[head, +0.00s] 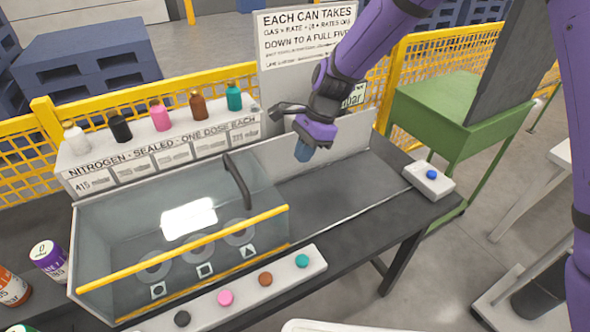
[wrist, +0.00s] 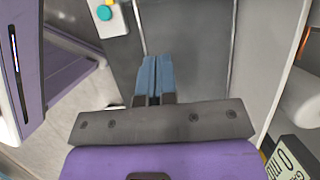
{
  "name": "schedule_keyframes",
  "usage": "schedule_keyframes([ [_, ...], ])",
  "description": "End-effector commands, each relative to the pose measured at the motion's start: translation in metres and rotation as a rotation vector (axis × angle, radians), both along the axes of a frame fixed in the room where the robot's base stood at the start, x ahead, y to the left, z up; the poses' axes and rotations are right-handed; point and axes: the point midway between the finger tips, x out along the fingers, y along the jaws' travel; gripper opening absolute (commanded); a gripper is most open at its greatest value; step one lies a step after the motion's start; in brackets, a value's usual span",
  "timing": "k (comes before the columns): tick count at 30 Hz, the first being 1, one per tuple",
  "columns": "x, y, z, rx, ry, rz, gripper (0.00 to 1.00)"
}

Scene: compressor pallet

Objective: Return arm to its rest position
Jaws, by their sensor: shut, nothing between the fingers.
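My purple arm reaches down from the top right in the head view. My gripper (head: 302,152) has blue fingers and hangs above the bench, to the right of the glass-walled box (head: 180,225). In the wrist view my gripper (wrist: 152,62) has its two blue fingers pressed together with nothing between them. It is apart from the dark bench top (head: 330,195) below.
Coloured bottles (head: 160,116) stand on the labelled shelf behind the box. A strip with coloured buttons (head: 265,279) lies in front. A white block with a blue button (head: 430,178) is at the bench's right end. A green cabinet (head: 450,105) and yellow fence (head: 470,45) stand behind.

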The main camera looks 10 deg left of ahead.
Motion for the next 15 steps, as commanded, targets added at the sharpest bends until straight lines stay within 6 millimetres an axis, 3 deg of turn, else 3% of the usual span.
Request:
schedule_keyframes([
  [3, 0.004, -0.005, 0.015, 0.0, -0.002, -0.001, 0.0],
  [15, 0.007, -0.018, 0.038, 0.004, -0.022, 0.015, 0.0],
])
